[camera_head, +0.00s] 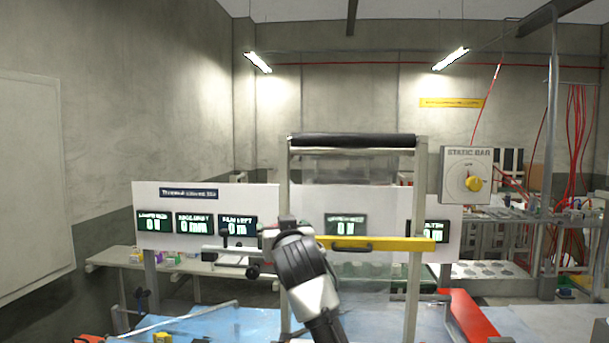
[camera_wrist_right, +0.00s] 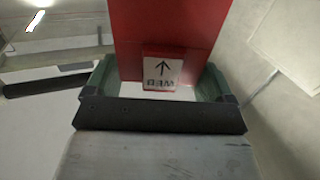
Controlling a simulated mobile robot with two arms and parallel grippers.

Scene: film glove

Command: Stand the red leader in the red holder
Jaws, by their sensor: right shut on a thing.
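In the right wrist view, my right gripper (camera_wrist_right: 160,92) is shut on a red panel, which I take as the red leader (camera_wrist_right: 170,28). The panel stands between the green finger pads and runs out of the top of the picture. It carries a white label (camera_wrist_right: 162,68) with a black arrow and lettering too small to read surely. In the head view my arm rises in the middle, in front of the frame; its fingers and the panel cannot be made out there. A slanted red piece (camera_head: 468,316) lies at the lower right; I cannot tell whether it is the red holder. My left gripper is not in view.
A tall frame (camera_head: 423,200) with a black roller (camera_head: 350,140) and a yellow bar (camera_head: 385,244) stands ahead. Boards with displays (camera_head: 187,223) flank it. A static bar box (camera_head: 466,180) hangs at right. A blue-topped table (camera_head: 230,322) is in front.

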